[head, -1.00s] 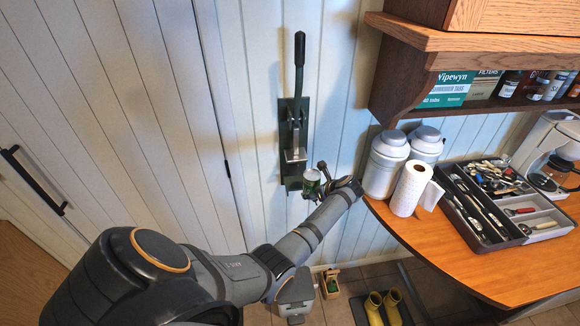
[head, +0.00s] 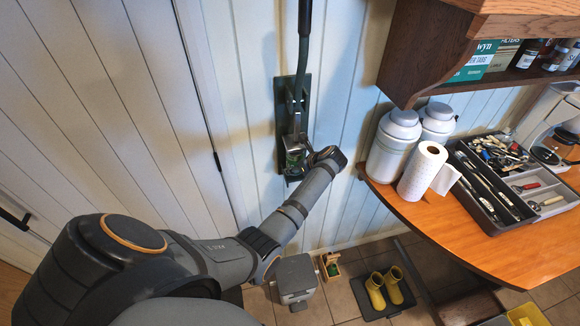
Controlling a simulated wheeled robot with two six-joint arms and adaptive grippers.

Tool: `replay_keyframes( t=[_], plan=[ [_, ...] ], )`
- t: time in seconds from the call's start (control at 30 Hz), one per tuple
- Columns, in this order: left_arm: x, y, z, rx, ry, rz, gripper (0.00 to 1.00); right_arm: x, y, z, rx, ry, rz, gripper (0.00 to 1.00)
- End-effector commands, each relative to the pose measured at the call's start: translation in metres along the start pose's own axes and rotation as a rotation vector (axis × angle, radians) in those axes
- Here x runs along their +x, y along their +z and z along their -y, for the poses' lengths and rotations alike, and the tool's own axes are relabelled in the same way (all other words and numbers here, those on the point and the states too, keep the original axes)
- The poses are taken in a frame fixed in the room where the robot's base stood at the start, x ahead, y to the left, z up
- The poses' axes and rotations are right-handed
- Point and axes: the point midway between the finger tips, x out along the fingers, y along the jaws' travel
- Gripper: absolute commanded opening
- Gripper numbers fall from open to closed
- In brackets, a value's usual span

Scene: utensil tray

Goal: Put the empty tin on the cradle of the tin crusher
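The tin crusher (head: 284,92) is a dark plate on the white panelled wall with a long black lever (head: 304,40) standing upright and a metal part at its middle. The small green and silver tin (head: 294,160) is in front of the crusher's lower part, over the cradle area. I cannot tell whether it touches the cradle, as the tin and gripper hide that part. My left gripper (head: 306,160) is at the tin's right side, its fingers around it and apparently closed on it. My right gripper is not in view.
A wooden counter (head: 440,245) at right holds white canisters (head: 390,145), a paper towel roll (head: 421,172) and a utensil tray (head: 505,225). A wooden shelf (head: 430,60) juts out above. Yellow boots (head: 384,288) stand on the floor. The wall left of the crusher is clear.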

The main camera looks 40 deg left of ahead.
Motion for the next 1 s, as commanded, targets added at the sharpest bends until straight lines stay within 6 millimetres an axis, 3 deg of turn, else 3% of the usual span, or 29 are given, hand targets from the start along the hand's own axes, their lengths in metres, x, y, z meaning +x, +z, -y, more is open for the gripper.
replay_keyframes(
  t=[0.03,0.07,0.17,0.43,0.47,0.5,0.63,0.8,1.0],
  plan=[
    [0.004,-0.001,0.001,-0.002,-0.004,0.01,0.09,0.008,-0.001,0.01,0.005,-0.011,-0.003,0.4],
    [0.003,0.001,0.001,-0.002,-0.004,0.011,0.02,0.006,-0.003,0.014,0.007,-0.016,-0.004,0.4],
    [0.002,0.003,0.001,-0.002,-0.003,0.011,0.01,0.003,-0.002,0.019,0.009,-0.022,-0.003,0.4],
    [0.005,-0.001,0.001,-0.001,-0.002,0.01,0.01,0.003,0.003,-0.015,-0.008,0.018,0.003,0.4],
    [0.005,-0.001,0.001,-0.001,-0.002,0.01,0.58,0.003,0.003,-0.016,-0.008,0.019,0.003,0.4],
    [0.005,-0.001,0.001,-0.001,-0.002,0.009,0.64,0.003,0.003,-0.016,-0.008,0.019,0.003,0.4],
    [0.005,-0.002,0.001,-0.001,-0.002,0.009,0.79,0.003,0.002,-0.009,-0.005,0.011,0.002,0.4],
    [0.005,-0.002,0.001,-0.001,-0.002,0.009,0.79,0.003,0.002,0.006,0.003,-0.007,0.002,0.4],
    [0.0,0.003,0.001,-0.003,-0.004,0.009,0.79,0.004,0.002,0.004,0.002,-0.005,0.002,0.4]
  ],
)
